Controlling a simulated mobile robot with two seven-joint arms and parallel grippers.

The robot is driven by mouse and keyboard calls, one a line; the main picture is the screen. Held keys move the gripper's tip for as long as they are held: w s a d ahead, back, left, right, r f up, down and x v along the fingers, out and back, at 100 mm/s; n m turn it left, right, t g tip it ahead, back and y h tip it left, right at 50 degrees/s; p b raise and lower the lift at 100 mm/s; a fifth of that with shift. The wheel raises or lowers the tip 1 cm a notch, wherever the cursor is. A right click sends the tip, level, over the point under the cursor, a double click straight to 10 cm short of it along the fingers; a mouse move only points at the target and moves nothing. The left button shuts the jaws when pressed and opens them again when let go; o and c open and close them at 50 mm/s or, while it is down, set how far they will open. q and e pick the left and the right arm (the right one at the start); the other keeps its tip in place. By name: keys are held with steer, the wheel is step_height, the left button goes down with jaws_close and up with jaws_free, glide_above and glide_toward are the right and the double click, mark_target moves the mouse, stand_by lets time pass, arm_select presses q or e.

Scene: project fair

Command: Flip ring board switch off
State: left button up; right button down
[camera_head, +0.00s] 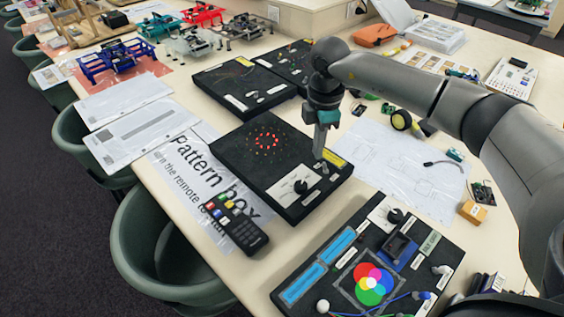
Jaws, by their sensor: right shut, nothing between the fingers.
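The black board (236,150) with a ring of red lights (267,141) lies near the middle of the table. Several of its red lights are lit. A white panel with a black knob (300,187) sits on its front right part, and a small switch (324,169) shows beside it. My right gripper (319,156) points down over the board's right part, its fingers shut and empty, close to the switch. I cannot tell whether the fingertips touch it. My left gripper is not in view.
A remote (236,228) lies on the "Pattern box" sheet (180,160) left of the board. A second black board with coloured circles (330,275) lies in front. More black boards (240,88) stand behind. Green chairs (150,240) line the left edge.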

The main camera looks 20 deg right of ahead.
mark_target(322, 169)
steer(key=shift+f+b, duration=0.85)
steer(key=shift+f, duration=0.75)
steer(key=shift+s+d+p, duration=0.3)
steer(key=shift+s+p, duration=0.2)
steer(key=shift+s, duration=0.3)
steer(key=r+p, duration=0.6)
steer(key=r, duration=0.1)
steer(key=shift+w+a, duration=0.1)
steer(key=shift+w, duration=0.25)
